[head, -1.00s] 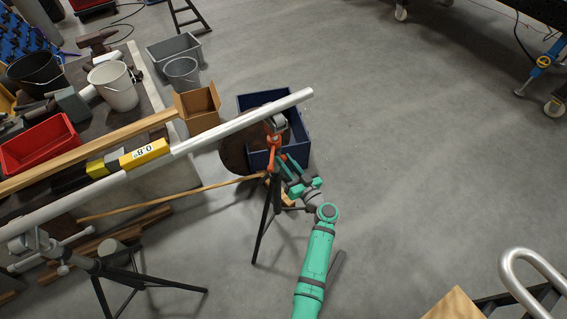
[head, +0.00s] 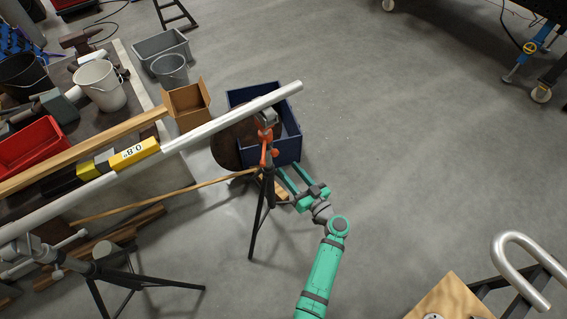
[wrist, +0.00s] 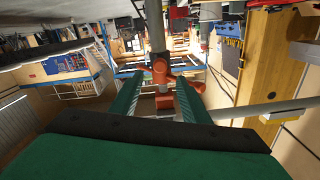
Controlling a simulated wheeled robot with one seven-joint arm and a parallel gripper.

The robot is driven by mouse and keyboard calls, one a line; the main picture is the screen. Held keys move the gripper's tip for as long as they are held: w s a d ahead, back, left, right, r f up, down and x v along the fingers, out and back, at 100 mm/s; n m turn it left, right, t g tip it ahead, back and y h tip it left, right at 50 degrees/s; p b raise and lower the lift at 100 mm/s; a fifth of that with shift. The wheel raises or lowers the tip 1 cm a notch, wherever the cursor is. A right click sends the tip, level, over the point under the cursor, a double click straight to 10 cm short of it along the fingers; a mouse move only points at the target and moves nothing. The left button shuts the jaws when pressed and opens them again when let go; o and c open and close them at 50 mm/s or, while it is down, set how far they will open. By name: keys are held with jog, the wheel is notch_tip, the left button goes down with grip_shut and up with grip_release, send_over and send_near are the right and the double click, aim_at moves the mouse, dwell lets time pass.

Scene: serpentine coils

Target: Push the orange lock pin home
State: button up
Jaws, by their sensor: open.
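An orange lock fitting (head: 265,150) sits on the head of a black tripod stand (head: 257,215), just under a long pale pipe (head: 235,115). Which orange part is the lock pin is too small to tell in the head view. My gripper (head: 289,169) is open, just right of the stand and a little below the orange fitting. In the wrist view the orange fitting (wrist: 165,101) shows between and beyond my two green fingers (wrist: 158,78), with orange arms to its sides. The fingers appear empty, and any contact cannot be told.
A dark blue crate (head: 288,150) and a brown disc stand behind the stand. A second tripod (head: 95,265) holds the pipe's left end. A yellow level (head: 134,154) reading 0.8 lies along the pipe.

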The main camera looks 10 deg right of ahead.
jog(key=shift+v, duration=1.05)
jog(key=s+a+f+m+g+h, duration=0.25)
jog(key=s+a+f, duration=0.35)
jog(key=s+f, duration=0.35)
jog(key=s+a+m+g+h, duration=0.1)
jog(key=s+h, duration=0.2)
jog(key=s, duration=0.5)
jog(key=s+a+g+h, duration=0.1)
jog(key=s+a+h, duration=0.1)
jog(key=s, duration=0.7)
jog(key=s+a+r+t, duration=0.1)
jog(key=s+r, duration=0.5)
jog(key=r, duration=0.4)
jog(key=s+a+r+n+t, duration=0.1)
jog(key=s+a+r+t, duration=0.1)
jog(key=s+r, duration=0.4)
notch_tip(320, 180, up, 5)
jog(key=shift+s, duration=0.35)
